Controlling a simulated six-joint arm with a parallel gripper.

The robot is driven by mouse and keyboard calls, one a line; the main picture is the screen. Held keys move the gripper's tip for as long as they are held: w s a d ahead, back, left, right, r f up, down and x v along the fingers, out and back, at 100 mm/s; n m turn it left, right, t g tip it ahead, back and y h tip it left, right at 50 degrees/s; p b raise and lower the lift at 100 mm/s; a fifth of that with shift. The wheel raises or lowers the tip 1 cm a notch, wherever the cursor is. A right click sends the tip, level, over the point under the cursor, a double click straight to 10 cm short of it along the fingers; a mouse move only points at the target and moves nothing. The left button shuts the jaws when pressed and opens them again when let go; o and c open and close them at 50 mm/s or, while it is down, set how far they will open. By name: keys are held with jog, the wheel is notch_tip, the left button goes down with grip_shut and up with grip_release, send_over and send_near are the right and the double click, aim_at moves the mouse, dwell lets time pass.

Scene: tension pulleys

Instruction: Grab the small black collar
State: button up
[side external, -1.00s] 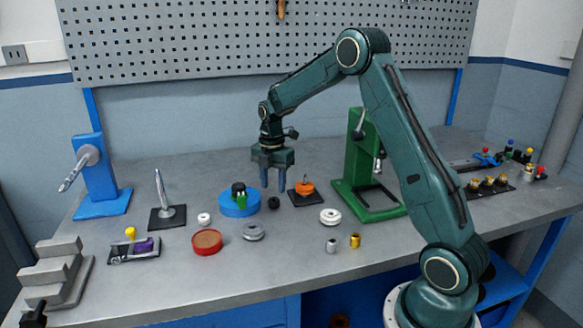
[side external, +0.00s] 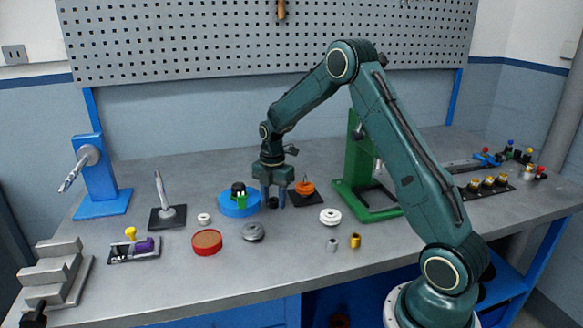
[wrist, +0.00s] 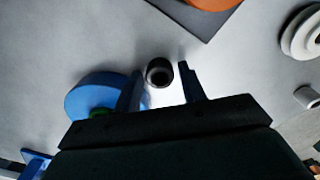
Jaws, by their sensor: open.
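The small black collar (side external: 273,203) stands on the grey bench, mostly hidden behind my gripper's fingers in the side external view. In the wrist view the collar (wrist: 159,72) is a short black ring with a hole, its open end facing the camera. My gripper (side external: 273,204) is open and low over the bench, with its fingers on either side of the collar. In the wrist view the fingertips (wrist: 160,78) straddle the collar, and a gap shows to the right finger. I cannot tell whether the left finger touches it.
A blue round base (side external: 239,207) with black and green parts stands close left of my gripper. An orange pulley (side external: 305,188) on a black plate (side external: 305,199) sits close right. A white pulley (side external: 330,216), a grey pulley (side external: 253,232) and a green press (side external: 367,203) stand nearby.

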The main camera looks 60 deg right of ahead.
jog(key=c, duration=0.7)
jog(key=shift+r, duration=0.1)
notch_tip(320, 180, up, 20)
jog(key=shift+f, duration=0.1)
dwell(0.4)
dwell(0.5)
